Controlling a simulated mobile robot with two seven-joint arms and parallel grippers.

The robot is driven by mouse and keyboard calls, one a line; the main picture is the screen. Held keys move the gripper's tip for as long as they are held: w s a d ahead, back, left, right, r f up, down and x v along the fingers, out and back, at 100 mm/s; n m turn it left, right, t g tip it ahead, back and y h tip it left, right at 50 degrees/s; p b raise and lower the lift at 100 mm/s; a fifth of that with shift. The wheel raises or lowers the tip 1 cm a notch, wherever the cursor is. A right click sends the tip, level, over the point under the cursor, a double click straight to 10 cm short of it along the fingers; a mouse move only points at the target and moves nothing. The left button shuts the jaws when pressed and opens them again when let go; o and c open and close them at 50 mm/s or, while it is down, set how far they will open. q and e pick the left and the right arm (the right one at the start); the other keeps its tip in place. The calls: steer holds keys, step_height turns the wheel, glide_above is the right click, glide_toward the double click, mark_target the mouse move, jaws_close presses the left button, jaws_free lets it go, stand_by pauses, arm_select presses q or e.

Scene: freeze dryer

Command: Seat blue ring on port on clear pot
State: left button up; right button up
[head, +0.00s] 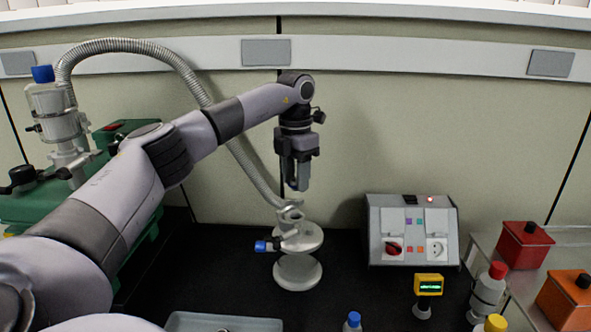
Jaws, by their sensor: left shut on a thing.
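My left gripper (297,186) points down above the pot and the hose end. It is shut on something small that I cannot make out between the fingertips. Below it, a pale clear pot (298,272) with a round lid stands upright on the dark bench. A fitting on the pot's left side ends in a blue part (261,246); I cannot tell whether this is the blue ring. The fingertips are apart from the pot. My right gripper is not in view.
A ribbed hose (240,160) runs behind my left arm down to the pot's top. A grey control box (413,232) stands at right. A yellow display (428,285), a red-capped bottle (488,290) and a tray (195,322) are nearer. Dark bench between pot and box is clear.

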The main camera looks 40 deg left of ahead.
arm_select(q)
steer(key=shift+f, duration=2.75)
steer(key=shift+f, duration=0.15)
steer(key=shift+f, duration=0.65)
steer(key=shift+f, duration=0.5)
stand_by(0.5)
steer(key=o, duration=1.1)
steer(key=shift+s+a, duration=0.1)
steer(key=shift+a, duration=0.1)
steer(key=shift+r, duration=0.2)
